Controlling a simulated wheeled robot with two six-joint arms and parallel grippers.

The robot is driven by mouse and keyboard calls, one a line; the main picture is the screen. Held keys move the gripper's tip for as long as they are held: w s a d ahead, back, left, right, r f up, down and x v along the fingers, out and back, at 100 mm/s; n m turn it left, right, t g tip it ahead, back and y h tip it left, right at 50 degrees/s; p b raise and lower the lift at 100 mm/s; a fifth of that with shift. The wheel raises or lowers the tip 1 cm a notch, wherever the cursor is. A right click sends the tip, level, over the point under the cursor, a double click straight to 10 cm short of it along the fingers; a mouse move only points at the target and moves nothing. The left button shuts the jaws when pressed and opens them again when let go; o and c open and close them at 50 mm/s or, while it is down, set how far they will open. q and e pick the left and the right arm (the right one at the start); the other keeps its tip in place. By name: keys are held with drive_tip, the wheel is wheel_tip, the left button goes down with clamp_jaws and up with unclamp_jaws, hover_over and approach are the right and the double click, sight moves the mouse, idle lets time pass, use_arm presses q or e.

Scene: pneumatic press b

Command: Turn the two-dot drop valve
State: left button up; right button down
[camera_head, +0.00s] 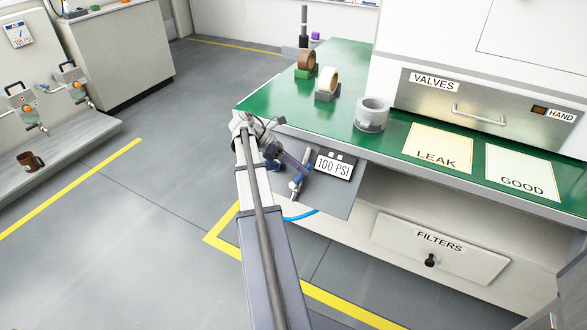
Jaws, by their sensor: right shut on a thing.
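The drop valve (298,184) is a silver fitting with blue parts, mounted on a grey panel under the green bench's near-left corner. My right gripper (289,163) is at the panel, at the upper part of the valve, and is shut on what appears to be the valve's handle. The gripper and wrist partly hide the handle, so its exact angle is unclear. My left gripper is not in view.
The green bench (270,105) holds tape rolls (327,83), a grey ring-shaped roll (372,115), and LEAK (439,147) and GOOD (522,175) cards. A blue hose (300,216) hangs below the panel.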

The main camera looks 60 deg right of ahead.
drive_tip(key=shift+w, duration=0.1)
drive_tip(key=c, duration=0.7)
unclamp_jaws()
drive_tip(key=p+v, duration=0.4)
drive_tip(key=v, duration=0.3)
drive_tip(key=shift+w+r+p, duration=0.25)
drive_tip(key=shift+p, duration=0.05)
drive_tip(key=shift+a, duration=0.1)
drive_tip(key=shift+c, duration=0.3)
